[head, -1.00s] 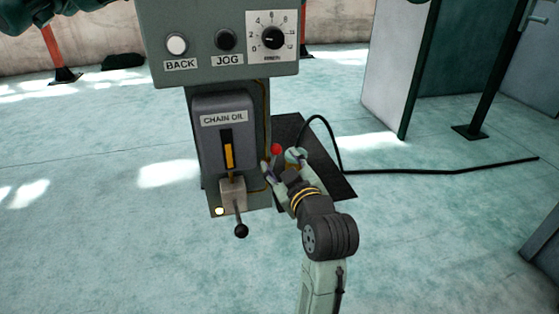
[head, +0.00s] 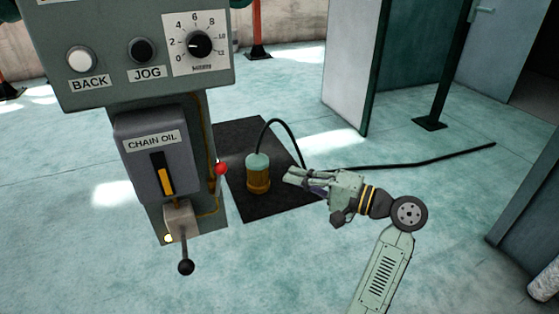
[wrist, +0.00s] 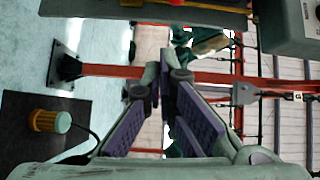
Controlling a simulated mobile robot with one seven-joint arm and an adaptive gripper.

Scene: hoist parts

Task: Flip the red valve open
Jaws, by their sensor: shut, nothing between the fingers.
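The red knob (head: 221,169), which looks like the valve's handle end, sticks out from the right side of the grey control column (head: 208,120). A thin yellow pipe runs down that side near it. The valve's body is mostly hidden, so I cannot tell its lever position. My gripper (head: 287,176) is to the right of the red knob, clearly apart from it, pointing left. Its fingers are shut and empty.
A yellow canister with a pale green top (head: 258,175) stands on a black mat (head: 284,205) behind the gripper, with a black hose trailing right. A black-knobbed lever (head: 185,266) juts from the column's front. Floor to the right is open.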

